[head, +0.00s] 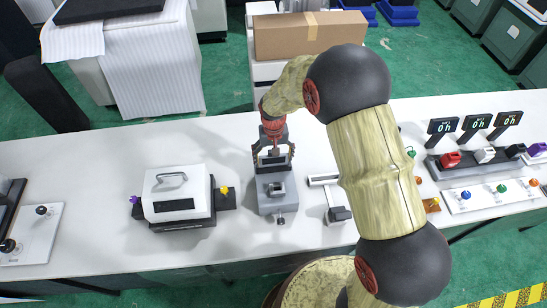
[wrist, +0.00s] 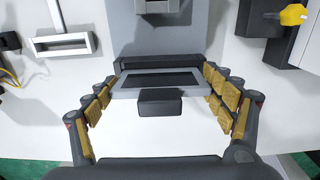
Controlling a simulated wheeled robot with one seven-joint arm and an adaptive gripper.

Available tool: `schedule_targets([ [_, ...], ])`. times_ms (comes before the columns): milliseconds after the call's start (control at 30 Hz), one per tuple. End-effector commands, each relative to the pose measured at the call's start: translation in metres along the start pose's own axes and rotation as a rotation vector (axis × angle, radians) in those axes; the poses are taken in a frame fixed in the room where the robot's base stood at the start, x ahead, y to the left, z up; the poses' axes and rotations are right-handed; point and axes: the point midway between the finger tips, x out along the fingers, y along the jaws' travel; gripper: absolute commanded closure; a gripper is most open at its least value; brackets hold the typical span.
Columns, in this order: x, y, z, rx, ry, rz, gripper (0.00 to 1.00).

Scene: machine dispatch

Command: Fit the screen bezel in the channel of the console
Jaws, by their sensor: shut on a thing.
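The console (head: 276,200) is a grey unit on the white table in the middle of the head view. In the wrist view its grey body (wrist: 205,30) is at the top, with a dark raised bar (wrist: 160,61) across its end. The screen bezel (wrist: 119,94) is a light grey frame around a dark panel, with a dark block on its near edge. My gripper (wrist: 158,88) is shut on the bezel, one finger at each end. In the head view my gripper (head: 274,148) is over the console's far end. I cannot tell whether the bezel is seated in the channel.
A white machine with a handle (head: 178,190) stands left of the console. A white frame-like part (head: 326,182) lies close on its right. Farther right are displays (head: 476,123) and a panel of coloured knobs (head: 492,196). A cardboard box (head: 300,36) is behind the table.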

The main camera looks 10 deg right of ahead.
Motion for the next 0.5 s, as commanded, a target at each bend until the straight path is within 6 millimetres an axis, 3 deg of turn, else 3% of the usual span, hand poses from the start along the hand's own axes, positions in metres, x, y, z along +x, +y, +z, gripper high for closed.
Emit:
schedule_targets([
  [367, 0.0092, 0.0000, 0.0000, 0.000, 0.000, 0.000, 0.44],
  [400, 0.0094, 0.0000, -0.0001, 0.000, 0.000, 0.000, 0.17],
  [500, 0.0087, 0.0000, -0.0002, 0.000, 0.000, 0.000, 0.11],
])
